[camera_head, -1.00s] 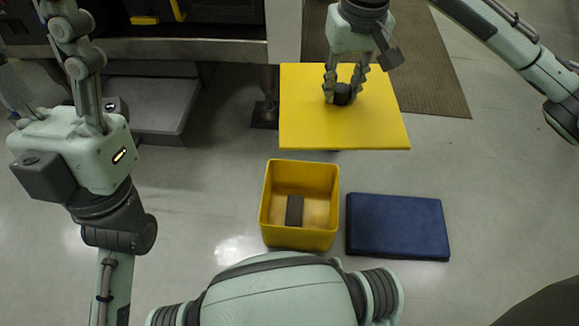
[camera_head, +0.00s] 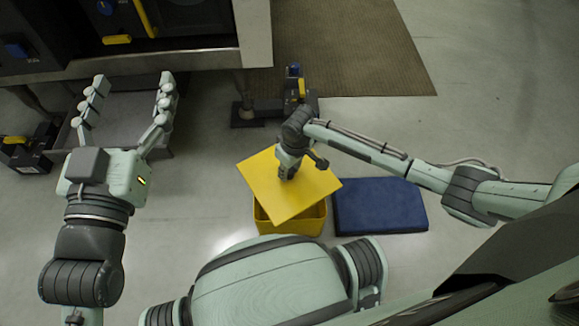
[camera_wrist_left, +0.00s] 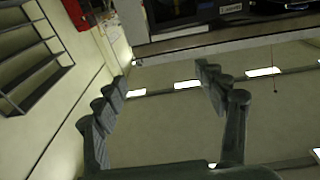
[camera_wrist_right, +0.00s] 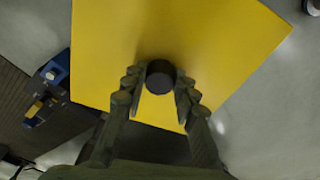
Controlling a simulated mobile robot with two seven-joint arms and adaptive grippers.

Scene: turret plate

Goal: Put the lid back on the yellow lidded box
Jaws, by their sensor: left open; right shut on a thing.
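The yellow lid (camera_head: 262,190) is a flat square plate with a dark round knob (camera_wrist_right: 160,76). My right gripper (camera_head: 287,172) is shut on the knob and holds the lid over the yellow box (camera_head: 290,222). The lid is turned relative to the box and hides most of its opening; the box's front wall and right rim show below it. I cannot tell whether lid and box touch. The lid also fills much of the right wrist view (camera_wrist_right: 200,40). My left gripper (camera_head: 128,88) is open and empty, at the left, away from the box.
A dark blue mat (camera_head: 380,206) lies on the floor right of the box. A grey low platform (camera_head: 125,115) and a dark machine (camera_head: 180,30) stand at the upper left. A brown mat (camera_head: 350,50) lies at the back. Floor left of the box is clear.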

